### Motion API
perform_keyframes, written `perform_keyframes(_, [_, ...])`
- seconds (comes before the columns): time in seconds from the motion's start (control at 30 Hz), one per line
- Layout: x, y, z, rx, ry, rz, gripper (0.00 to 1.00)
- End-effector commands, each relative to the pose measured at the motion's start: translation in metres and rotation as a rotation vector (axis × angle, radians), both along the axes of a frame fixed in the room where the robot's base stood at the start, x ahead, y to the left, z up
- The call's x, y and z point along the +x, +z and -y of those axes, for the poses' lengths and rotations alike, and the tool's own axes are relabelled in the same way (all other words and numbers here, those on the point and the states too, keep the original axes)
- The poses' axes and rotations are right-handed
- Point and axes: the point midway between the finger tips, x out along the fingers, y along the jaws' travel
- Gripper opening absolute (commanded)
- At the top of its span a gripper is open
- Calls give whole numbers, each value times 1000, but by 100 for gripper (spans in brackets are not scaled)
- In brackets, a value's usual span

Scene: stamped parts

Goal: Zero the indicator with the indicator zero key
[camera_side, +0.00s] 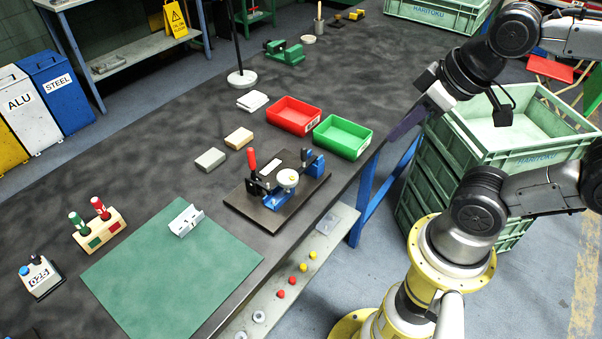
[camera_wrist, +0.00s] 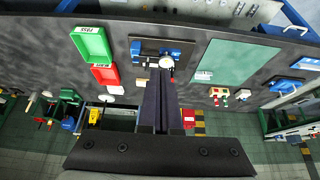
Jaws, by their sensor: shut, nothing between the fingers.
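A dark base plate (camera_side: 243,203) carries a fixture with a blue holder, a red-handled clamp (camera_side: 252,160) and a round white dial (camera_side: 288,177). The dial also shows in the wrist view (camera_wrist: 166,62), just beyond my fingertips. A small grey box with a numeric display (camera_side: 40,280) and knobs or keys on top stands at the left end of the bench. I cannot tell which part is the zero key. My gripper (camera_side: 397,132) is shut and empty, in the air to the right of the green tray and apart from the fixture. Its long dark fingers show in the wrist view (camera_wrist: 161,76).
A red tray (camera_side: 270,116) and a green tray (camera_side: 322,143) stand behind the fixture. A silver bracket (camera_side: 186,220) lies on the green mat (camera_side: 150,290). Red and green stamps stand in a block (camera_side: 106,236). A tall lamp pole (camera_side: 238,50) rises from the bench.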

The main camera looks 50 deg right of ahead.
Motion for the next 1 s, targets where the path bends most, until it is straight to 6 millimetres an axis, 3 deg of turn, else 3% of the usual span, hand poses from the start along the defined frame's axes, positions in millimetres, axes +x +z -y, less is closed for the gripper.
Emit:
perform_keyframes(0.17, [4, 2, 0, -4, 1, 22, 0])
perform_keyframes(0.27, [18, 11, 6, -39, 10, 91, 0])
perform_keyframes(0.5, [87, 40, 30, -270, 125, 318, 0])
perform_keyframes(0.63, [130, 42, 29, -394, 262, 402, 0])
perform_keyframes(0.77, [169, 26, 14, -478, 447, 455, 0])
perform_keyframes(0.83, [187, 7, 1, -498, 566, 466, 0])
perform_keyframes(1.0, [203, -46, -24, -485, 777, 438, 0])
